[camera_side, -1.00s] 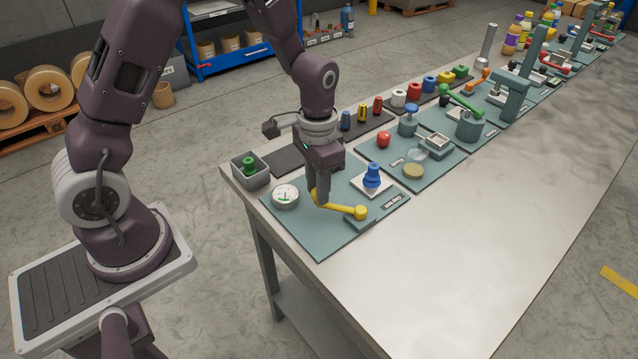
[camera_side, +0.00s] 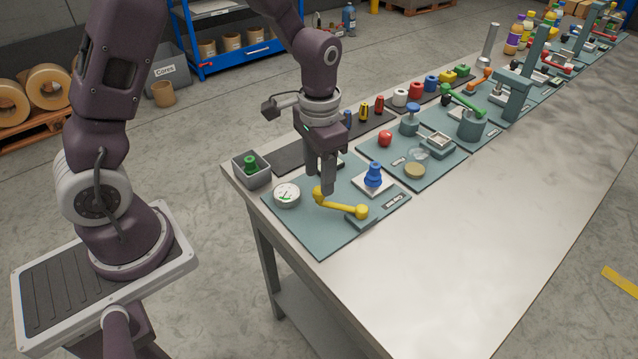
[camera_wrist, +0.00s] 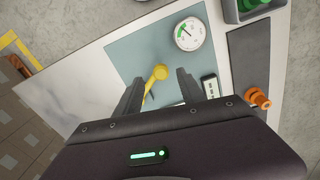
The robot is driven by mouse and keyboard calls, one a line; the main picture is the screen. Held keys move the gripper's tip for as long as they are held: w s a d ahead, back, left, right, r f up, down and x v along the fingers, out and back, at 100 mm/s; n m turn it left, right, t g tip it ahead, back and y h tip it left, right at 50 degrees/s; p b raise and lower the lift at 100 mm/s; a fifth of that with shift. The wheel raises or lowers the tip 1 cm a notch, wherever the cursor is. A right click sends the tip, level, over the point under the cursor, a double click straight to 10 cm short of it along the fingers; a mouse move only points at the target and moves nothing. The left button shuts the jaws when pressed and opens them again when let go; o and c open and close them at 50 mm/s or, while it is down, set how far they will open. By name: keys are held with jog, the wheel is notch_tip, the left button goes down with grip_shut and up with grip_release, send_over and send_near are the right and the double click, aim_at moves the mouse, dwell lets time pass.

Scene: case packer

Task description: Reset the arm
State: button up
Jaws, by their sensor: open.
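My gripper (camera_side: 322,178) is open and empty, pointing down above the nearest teal board (camera_side: 317,236). In the side view its fingers are just behind the yellow lever (camera_side: 340,206). In the wrist view the yellow lever (camera_wrist: 158,75) shows between and beyond my two fingers (camera_wrist: 161,88), apart from them. The round dial (camera_side: 286,195) sits on the board to the left of my gripper. The dial also shows in the wrist view (camera_wrist: 190,34), with a green zone.
A blue knobbed piece (camera_side: 374,175) on a white plate stands right of my gripper. A grey bin (camera_side: 251,170) holds a green piece at the table corner. More boards with a red ball (camera_side: 385,138) and a green lever (camera_side: 462,102) run along the table. The table's front right is clear.

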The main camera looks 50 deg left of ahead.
jog(key=shift+r, duration=1.8)
jog(key=s+r+t, duration=0.3)
jog(key=s+r, duration=0.6)
jog(key=r, duration=0.3)
jog(key=s+r+n+t, duration=0.1)
jog(key=s+r+t, duration=0.1)
jog(key=s, duration=0.8)
jog(key=shift+d+r+n+t, duration=0.3)
jog(key=shift+d+r+n, duration=0.1)
jog(key=shift+r, duration=0.25)
